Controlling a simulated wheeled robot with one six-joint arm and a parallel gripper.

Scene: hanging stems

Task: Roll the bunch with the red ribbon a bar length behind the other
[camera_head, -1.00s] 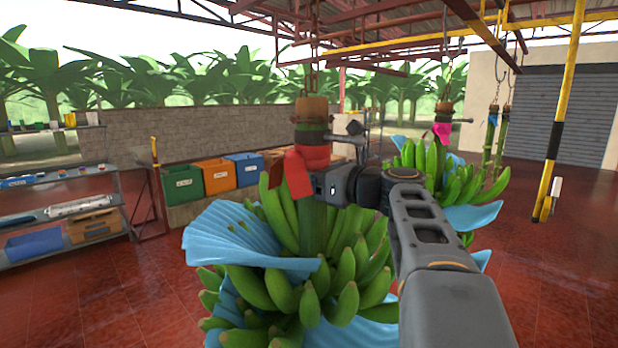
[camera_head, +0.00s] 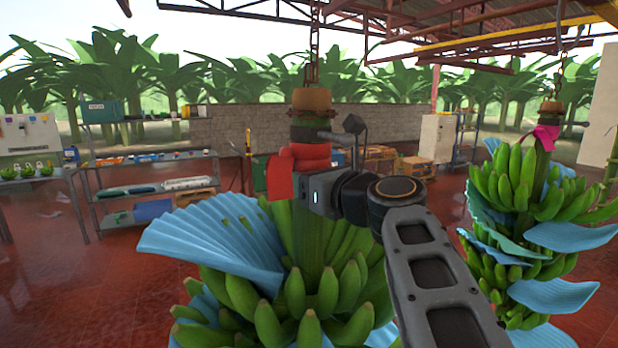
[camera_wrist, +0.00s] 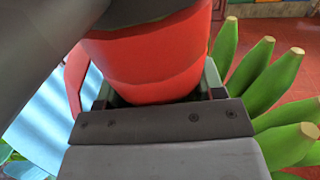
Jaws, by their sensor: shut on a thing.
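The bunch with the red ribbon (camera_head: 310,275) hangs upright from a chain in the middle of the head view, with blue sheets among its green bananas. The red ribbon (camera_head: 306,157) is wound around its stem below the brown top. My gripper (camera_head: 308,185) is shut on the stem at the ribbon; in the wrist view the red-wrapped stem (camera_wrist: 150,62) sits between the jaws (camera_wrist: 155,95). The fingertips are mostly hidden in the head view. The other bunch, with a pink ribbon (camera_head: 546,136), hangs apart at the right (camera_head: 515,185).
A metal shelf (camera_head: 150,170) with trays and boxes stands at the back left. A low block wall (camera_head: 260,128) runs behind, with crates (camera_head: 418,166) in front of it. Red tiled floor (camera_head: 130,275) is clear at the left and between the bunches.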

